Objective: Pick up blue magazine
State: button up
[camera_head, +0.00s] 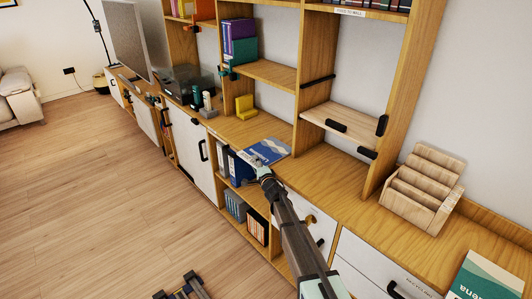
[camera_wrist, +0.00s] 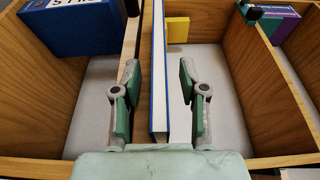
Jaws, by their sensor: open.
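The blue magazine (camera_head: 268,150) lies flat on the wooden counter, its cover showing a pale wave design. In the wrist view it is seen edge-on as a thin upright strip (camera_wrist: 157,85) with blue sides and a white edge. My gripper (camera_head: 260,168) is at the magazine's front edge. In the wrist view its two green-padded fingers (camera_wrist: 159,85) are open, one on each side of the magazine, with visible gaps. The picture there is turned on its side, with the counter board just left of the magazine. The far part of the magazine is hidden by perspective.
A blue binder (camera_wrist: 72,27) stands in the shelf below the counter. A yellow object (camera_head: 244,106) sits behind the magazine. A wooden stepped rack (camera_head: 424,188) and a teal book (camera_head: 490,278) are farther right. The counter between the magazine and rack is clear.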

jog(key=shift+w+a, duration=0.15)
jog(key=shift+w, duration=0.15)
grip_shut()
jog(key=shift+s, duration=0.1)
jog(key=shift+r, duration=0.15)
